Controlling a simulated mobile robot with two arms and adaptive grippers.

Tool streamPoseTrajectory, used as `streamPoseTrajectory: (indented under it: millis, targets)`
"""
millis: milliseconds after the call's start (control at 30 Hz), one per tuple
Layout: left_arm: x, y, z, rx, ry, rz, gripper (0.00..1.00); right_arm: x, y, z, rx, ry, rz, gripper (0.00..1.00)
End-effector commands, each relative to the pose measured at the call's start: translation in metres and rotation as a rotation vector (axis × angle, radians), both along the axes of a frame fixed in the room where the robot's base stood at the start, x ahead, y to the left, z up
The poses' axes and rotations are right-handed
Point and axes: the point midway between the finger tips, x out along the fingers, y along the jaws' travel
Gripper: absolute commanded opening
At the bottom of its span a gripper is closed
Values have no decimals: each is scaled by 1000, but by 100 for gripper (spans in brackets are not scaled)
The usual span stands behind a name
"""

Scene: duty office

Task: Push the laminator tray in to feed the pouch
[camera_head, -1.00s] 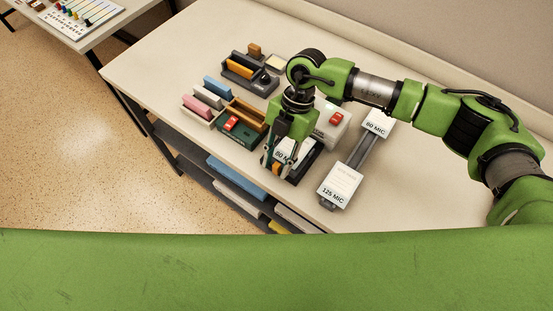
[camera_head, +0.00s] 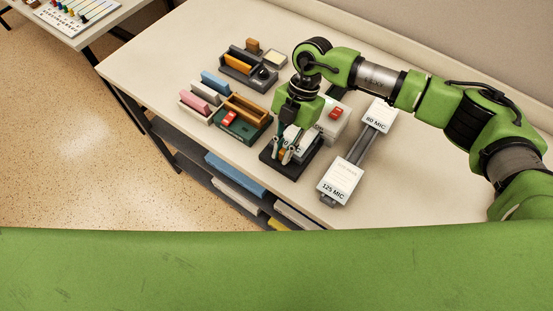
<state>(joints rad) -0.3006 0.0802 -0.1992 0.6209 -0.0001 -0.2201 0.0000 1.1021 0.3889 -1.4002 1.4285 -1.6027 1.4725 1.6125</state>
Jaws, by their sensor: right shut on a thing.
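The laminator (camera_head: 335,117) is a white box with a red switch, partly behind my right gripper. In front of it a dark base (camera_head: 271,156) carries the tray with a white labelled pouch (camera_head: 303,150); the label is partly covered. My right gripper (camera_head: 284,158) points down and is shut at the tray's near end, where a bit of orange shows between the fingers. The exact grip is too small to see. The tray's far end lies close to the laminator, partly hidden by the gripper. My left gripper is out of view.
To the right stands a dark rack with white blocks marked 80 MIC (camera_head: 376,117) and 125 MIC (camera_head: 339,180). To the left are a green-based wooden box (camera_head: 246,112), pink (camera_head: 196,101) and blue (camera_head: 215,82) blocks, and a grey holder (camera_head: 240,73). The left tabletop is clear.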

Motion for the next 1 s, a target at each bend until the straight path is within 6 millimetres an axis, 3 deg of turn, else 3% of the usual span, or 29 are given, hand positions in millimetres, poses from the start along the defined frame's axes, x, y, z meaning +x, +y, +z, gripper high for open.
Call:
streamPoseTrajectory:
  millis: [267,300,333,367,767,1000]
  targets:
    - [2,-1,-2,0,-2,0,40,4,-2,1,2,-3,0,0]
    - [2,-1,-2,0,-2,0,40,4,-2,1,2,-3,0,20]
    - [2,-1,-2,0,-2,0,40,4,-2,1,2,-3,0,28]
    - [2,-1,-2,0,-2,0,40,4,-2,1,2,-3,0,29]
    - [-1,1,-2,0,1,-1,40,5,-3,5,2,-1,0,29]
    - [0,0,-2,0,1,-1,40,19,-13,44,3,-6,-1,29]
